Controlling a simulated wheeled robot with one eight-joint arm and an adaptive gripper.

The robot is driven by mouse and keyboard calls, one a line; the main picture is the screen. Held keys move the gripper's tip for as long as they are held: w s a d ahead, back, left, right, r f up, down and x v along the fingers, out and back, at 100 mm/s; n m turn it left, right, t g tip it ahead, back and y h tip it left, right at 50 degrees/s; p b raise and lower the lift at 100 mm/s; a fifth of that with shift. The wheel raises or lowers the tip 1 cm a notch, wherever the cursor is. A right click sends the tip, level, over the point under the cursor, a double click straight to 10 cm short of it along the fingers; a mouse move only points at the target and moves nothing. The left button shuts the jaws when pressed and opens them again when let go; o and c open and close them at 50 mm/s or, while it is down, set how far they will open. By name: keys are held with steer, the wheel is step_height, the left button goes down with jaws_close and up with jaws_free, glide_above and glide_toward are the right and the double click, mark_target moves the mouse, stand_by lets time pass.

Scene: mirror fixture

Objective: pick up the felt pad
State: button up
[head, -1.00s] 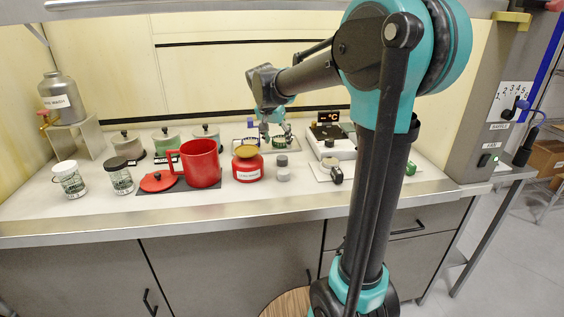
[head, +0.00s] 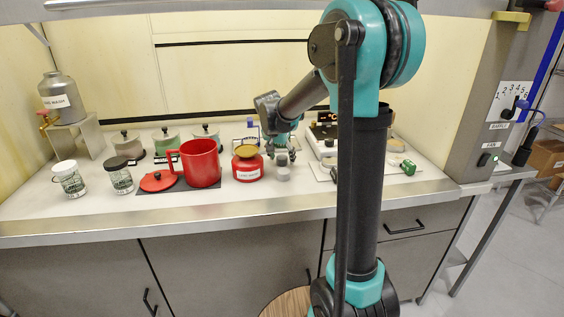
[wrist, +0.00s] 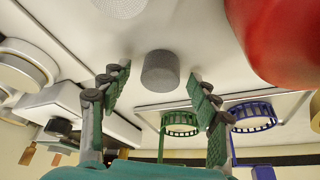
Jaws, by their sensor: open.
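The felt pad appears to be the short dark grey cylinder (wrist: 160,72) in the middle of the wrist view. It stands on the pale bench, and in the head view my gripper largely covers it. A lighter grey mesh-topped cylinder (head: 283,174) stands just in front of it; part of it shows at the top of the wrist view (wrist: 122,6). My gripper (wrist: 160,82) is open and empty, with one green-padded finger to each side of the pad in the picture. I see clear gaps between pad and fingers. In the head view my gripper (head: 281,156) is low over the bench.
A red jar (head: 247,167) stands close on the left. Green (wrist: 180,123) and blue (wrist: 253,117) baskets stand behind the pad. A red mug (head: 202,165) is farther left. A scale-like device (head: 327,146) and a white plate with small items lie to the right.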

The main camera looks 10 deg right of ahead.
mark_target(282, 158)
steer(key=shift+c, duration=0.6)
steer(key=c, duration=0.8)
step_height(282, 158, up, 10)
steer(key=shift+r, duration=0.1)
steer(key=shift+o, duration=0.5)
steer(key=c, duration=0.3)
